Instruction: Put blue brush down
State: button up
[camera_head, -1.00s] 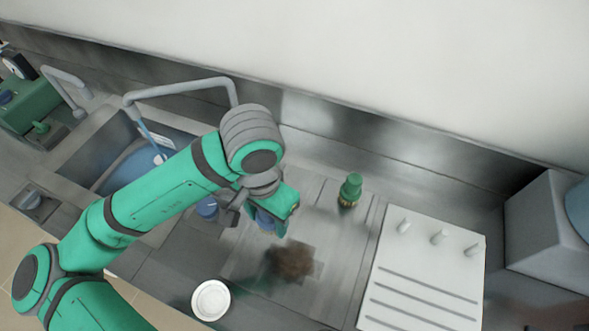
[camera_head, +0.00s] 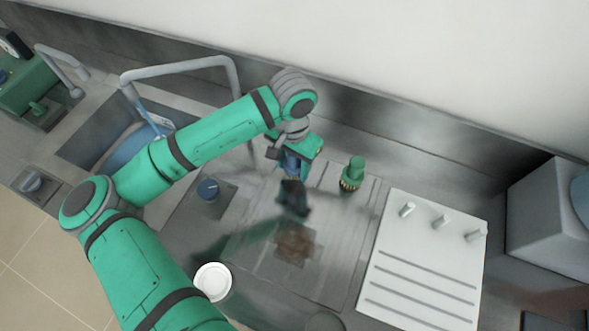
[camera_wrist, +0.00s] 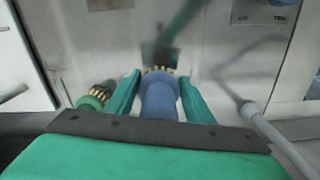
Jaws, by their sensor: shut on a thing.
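My gripper (camera_head: 297,160) is shut on the blue brush and holds it over the metal counter, right of the sink. In the wrist view, the blue brush (camera_wrist: 159,98) is between the two green fingers (camera_wrist: 160,100), with its pale gold bristles pointing away from my gripper towards the counter. In the head view, the blue brush (camera_head: 292,166) is partly hidden by my gripper. I cannot clearly tell its height above the surface. A green brush (camera_head: 355,170) stands upright, bristles down, to the right; it also shows in the wrist view (camera_wrist: 92,100).
A white slotted board with pegs (camera_head: 425,258) lies right of the green brush. A white round dish (camera_head: 213,280) is near the front. A blue knob (camera_head: 208,190) is on the left, beside the sink (camera_head: 125,148) and grey faucet (camera_head: 180,67). A brownish patch (camera_head: 295,245) shows on the counter.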

aim_at(294, 169)
jog(key=shift+w+d+f, duration=0.15)
jog(key=shift+w+f, duration=0.2)
jog(key=shift+f, duration=0.15)
notch_tip(294, 169, down, 2)
jog(key=shift+w+f, duration=0.15)
jog(key=shift+f, duration=0.6)
jog(key=shift+f, duration=0.2)
